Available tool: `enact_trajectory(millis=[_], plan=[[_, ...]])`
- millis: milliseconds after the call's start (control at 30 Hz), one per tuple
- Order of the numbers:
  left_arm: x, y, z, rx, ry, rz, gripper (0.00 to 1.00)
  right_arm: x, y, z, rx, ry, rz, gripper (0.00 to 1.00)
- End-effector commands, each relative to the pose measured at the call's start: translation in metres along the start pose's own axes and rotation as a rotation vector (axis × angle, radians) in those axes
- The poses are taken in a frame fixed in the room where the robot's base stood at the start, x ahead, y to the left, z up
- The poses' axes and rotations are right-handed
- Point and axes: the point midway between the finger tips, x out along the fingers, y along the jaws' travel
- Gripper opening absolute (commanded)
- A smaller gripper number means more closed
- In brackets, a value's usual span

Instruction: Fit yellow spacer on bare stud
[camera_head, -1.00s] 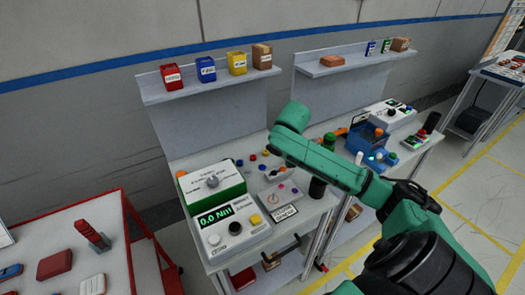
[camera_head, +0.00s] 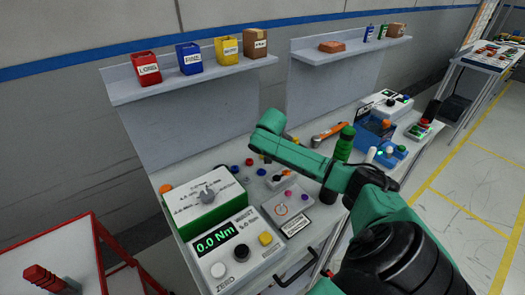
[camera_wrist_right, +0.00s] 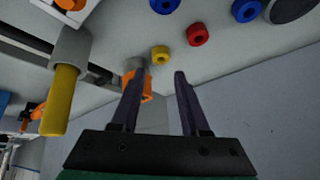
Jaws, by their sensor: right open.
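A yellow spacer (camera_wrist_right: 161,53), a small ring with a dark hole, lies on the grey bench top in the right wrist view. A red spacer (camera_wrist_right: 197,36) and blue spacers (camera_wrist_right: 246,10) lie near it. My right gripper (camera_wrist_right: 160,74) is open and empty, its fingertips pointing towards the yellow spacer and apart from it. In the head view my green right arm (camera_head: 345,180) reaches over the bench; its fingers are hidden. Small coloured parts (camera_head: 249,162) lie left of the arm's end. I cannot make out the bare stud. My left gripper is out of view.
A torque meter (camera_head: 238,247) reading 0.0 Nm and a green-sided box (camera_head: 205,208) stand at the bench front. A grey plate (camera_head: 287,207) lies beside them. A yellow-handled object (camera_wrist_right: 63,100) and an orange object (camera_wrist_right: 146,86) are near the gripper. Bins (camera_head: 189,58) stand on the shelf.

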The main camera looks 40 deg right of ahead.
Motion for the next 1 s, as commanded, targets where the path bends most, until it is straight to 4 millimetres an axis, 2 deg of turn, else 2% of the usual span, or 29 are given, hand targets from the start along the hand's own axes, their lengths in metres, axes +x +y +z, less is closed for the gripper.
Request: enact_trajectory(millis=[167,267,400,633,667,700,767,800,1000], plan=[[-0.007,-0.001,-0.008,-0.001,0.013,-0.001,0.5,0.018,0.0,0.0,0.001,0.0,0.001,0.45],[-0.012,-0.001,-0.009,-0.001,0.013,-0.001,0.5,0.036,-0.001,0.001,0.0,0.0,0.001,0.45],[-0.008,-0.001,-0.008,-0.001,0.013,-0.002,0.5,0.057,-0.001,0.002,0.0,0.001,-0.001,0.45],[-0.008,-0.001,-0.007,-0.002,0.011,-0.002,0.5,0.06,-0.001,0.002,-0.002,0.002,-0.001,0.45],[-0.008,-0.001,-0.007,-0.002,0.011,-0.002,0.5,0.06,-0.001,0.002,-0.002,0.002,-0.001,0.41],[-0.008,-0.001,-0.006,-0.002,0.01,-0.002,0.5,0.06,0.0,0.002,-0.002,0.002,0.0,0.26],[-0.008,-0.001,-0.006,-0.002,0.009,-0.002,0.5,0.06,0.0,0.002,-0.002,0.001,0.0,0.03],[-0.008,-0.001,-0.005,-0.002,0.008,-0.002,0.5,0.06,0.0,0.002,-0.002,0.001,0.0,0.0],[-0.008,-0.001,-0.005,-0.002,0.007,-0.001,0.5,0.06,0.0,0.002,-0.002,0.001,0.0,0.0]])
